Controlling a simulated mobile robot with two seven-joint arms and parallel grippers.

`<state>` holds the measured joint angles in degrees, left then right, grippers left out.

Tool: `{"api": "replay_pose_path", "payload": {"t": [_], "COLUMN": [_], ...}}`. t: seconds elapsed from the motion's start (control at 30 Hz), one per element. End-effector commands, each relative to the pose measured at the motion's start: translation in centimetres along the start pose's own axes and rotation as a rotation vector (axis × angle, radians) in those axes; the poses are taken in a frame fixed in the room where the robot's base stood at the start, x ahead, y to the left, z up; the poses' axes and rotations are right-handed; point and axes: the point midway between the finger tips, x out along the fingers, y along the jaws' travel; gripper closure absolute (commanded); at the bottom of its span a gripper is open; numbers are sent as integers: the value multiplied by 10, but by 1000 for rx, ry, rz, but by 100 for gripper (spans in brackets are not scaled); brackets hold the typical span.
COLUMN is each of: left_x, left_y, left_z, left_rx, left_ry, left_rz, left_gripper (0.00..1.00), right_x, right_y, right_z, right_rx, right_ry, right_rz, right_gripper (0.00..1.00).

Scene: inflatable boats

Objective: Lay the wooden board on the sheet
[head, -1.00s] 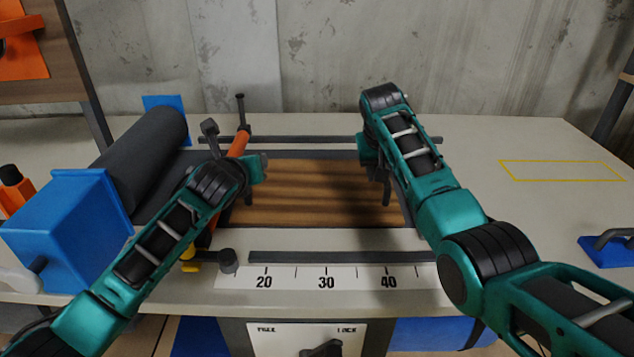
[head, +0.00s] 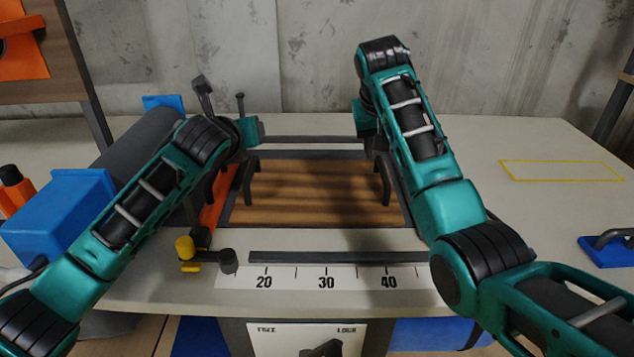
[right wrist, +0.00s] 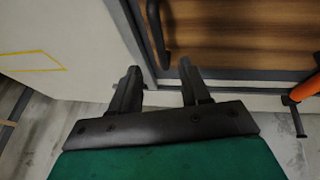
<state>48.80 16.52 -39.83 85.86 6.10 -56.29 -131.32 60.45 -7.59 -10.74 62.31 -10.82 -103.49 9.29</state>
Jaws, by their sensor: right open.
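The wooden board (head: 315,195) is brown and striped and lies flat in the bench's dark-edged work area. It has a dark handle at its left (head: 250,180) and right (head: 384,178) ends. It also shows in the right wrist view (right wrist: 235,35). My right gripper (head: 370,140) is above the board's right end; in the right wrist view its fingers (right wrist: 160,85) are apart and empty, clear of the handle (right wrist: 158,35). My left gripper (head: 222,165) is above the left end, its fingers mostly hidden by my wrist. A dark grey sheet roll (head: 145,140) is at left; whether sheet lies under the board is hidden.
A blue block (head: 60,215) stands by the roll. An orange bar (head: 212,210) runs along the board's left side. A dark bar (head: 335,257) and a number scale (head: 330,278) lie in front. The yellow-outlined area (head: 560,171) at right is empty.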

Motion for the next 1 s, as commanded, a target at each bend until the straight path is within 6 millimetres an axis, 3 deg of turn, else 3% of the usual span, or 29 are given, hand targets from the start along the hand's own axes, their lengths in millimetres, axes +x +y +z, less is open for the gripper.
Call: {"api": "replay_pose_path", "payload": {"t": [0.2,0.67,0.77,1.0], "left_x": [0,-2,-8,-37], "left_y": [0,-1,-5,-20], "left_z": [0,4,21,90], "left_rx": [0,0,0,0], "left_ry": [0,0,-1,-1], "left_rz": [0,0,-1,-1], "left_gripper": [54,54,54,54], "right_x": [-28,-38,-54,-124], "right_y": [0,1,4,19], "right_z": [0,-2,-9,-38], "right_rx": [-1,-1,-1,-1], "right_ry": [2,1,2,1], "right_rz": [-1,-1,-1,-1], "right_gripper": [54,54,54,54]}}
